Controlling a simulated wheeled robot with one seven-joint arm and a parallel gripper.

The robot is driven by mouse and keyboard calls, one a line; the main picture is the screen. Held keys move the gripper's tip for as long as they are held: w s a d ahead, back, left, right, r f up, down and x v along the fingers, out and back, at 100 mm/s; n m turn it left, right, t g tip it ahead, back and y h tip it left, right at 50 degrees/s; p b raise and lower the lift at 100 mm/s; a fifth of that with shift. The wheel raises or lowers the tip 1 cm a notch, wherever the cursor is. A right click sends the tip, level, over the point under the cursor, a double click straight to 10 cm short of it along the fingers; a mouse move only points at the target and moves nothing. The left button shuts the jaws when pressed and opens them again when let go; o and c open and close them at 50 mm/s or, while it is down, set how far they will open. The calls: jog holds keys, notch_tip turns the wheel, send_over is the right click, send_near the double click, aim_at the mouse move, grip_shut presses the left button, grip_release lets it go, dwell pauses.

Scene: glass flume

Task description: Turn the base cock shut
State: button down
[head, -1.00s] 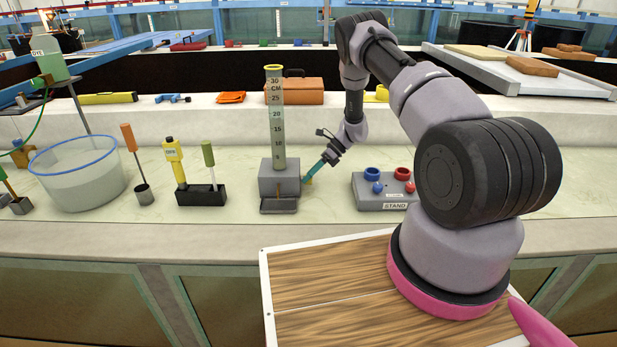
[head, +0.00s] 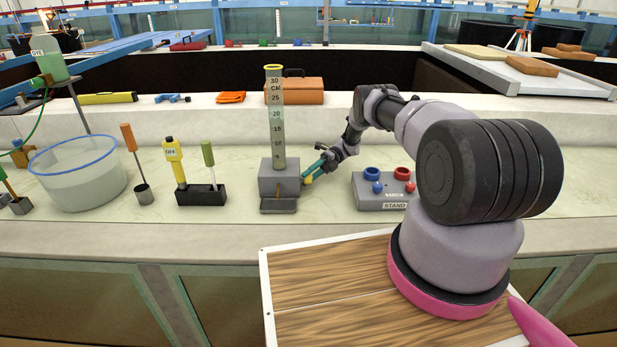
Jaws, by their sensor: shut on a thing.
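A clear graduated tube (head: 277,125) with a yellow rim stands upright on a grey base block (head: 278,178). The base cock shows as a small yellow piece (head: 308,181) at the right side of the block, mostly hidden by my fingers. My gripper (head: 309,178) reaches in from the right with its teal fingers lying low, shut on the cock. The cock's exact angle is too small to make out.
A grey stand (head: 385,197) with blue and red pieces is just right of my gripper. A black rack (head: 201,195) and a clear basin (head: 78,175) are to the left. An orange case (head: 303,90) lies on the ledge behind.

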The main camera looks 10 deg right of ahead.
jog(key=shift+m+y, duration=0.3)
jog(key=shift+y, duration=0.1)
jog(key=shift+c, duration=1.9)
grip_release()
jog(key=shift+f, duration=0.1)
